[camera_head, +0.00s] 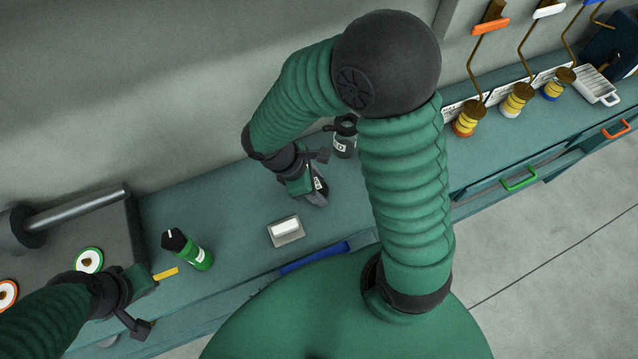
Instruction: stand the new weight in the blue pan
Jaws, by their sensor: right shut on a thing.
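My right gripper (303,185) is shut on a dark grey weight (318,197) with a white label, tilted over the teal bench. The gripper partly hides it. A similar dark piece (344,141) with a white label and black top stands behind it. I cannot make out a blue pan for certain; a blue-ringed, yellow-banded piece (553,90) stands at the back right under a brown crank. My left gripper (143,279) is at the lower left, next to a yellow strip (166,273); whether its jaws hold this is unclear.
A green bottle-like piece (198,258) leans near my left gripper. A small grey tray (286,239) with a white block sits mid-bench. A grey box with a rod (75,209) stands at left. Orange- and white-marked cranks and a white slotted tray (595,86) are at right.

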